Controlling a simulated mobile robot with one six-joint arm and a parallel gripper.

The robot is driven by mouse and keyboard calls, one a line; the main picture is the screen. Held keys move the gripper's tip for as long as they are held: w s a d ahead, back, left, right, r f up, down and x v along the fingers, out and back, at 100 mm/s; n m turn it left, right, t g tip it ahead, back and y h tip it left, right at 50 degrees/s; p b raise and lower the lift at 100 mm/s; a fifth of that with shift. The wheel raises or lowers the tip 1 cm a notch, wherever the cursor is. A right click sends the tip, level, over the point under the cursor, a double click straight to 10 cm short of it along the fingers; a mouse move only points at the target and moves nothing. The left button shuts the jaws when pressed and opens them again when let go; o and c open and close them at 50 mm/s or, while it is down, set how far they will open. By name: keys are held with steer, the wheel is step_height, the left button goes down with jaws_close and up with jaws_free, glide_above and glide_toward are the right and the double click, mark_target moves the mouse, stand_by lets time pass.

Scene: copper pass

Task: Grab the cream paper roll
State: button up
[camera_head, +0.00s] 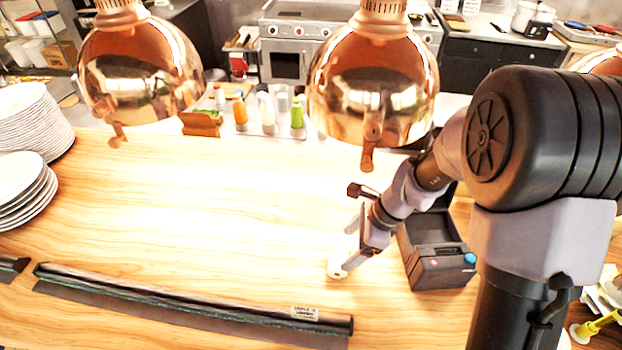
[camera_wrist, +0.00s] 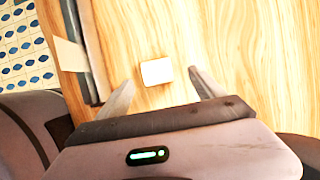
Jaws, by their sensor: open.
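The cream paper roll (camera_head: 335,268) is a small pale piece on the wooden counter, partly hidden behind my gripper's lower finger in the head view. In the wrist view the roll (camera_wrist: 157,71) shows as a small cream block with a bright face. My gripper (camera_head: 348,248) is open above the counter, close to the roll. In the wrist view the roll lies between the two fingertips (camera_wrist: 160,79) in the picture, with a gap on each side. I cannot tell how high the fingertips are above it.
A dark box-like printer (camera_head: 438,272) with an open lid stands just right of my gripper. A long dark rail (camera_head: 190,300) runs along the front edge. Copper lamps (camera_head: 368,85) hang over the counter. Plates (camera_head: 28,190) are stacked at left. The counter's middle is clear.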

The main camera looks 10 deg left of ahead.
mark_target(340, 259)
steer(key=b+x, duration=0.1)
steer(key=x, duration=0.4)
steer(key=b+x, duration=0.1)
steer(key=x, duration=0.2)
steer(key=shift+s+d+f+b, duration=0.2)
steer(key=shift+s+d+b, duration=0.05)
steer(key=shift+s+b, duration=0.1)
steer(key=shift+s+r, duration=0.1)
steer(key=shift+c, duration=0.9)
steer(key=c, duration=1.3)
steer(key=shift+r, duration=0.1)
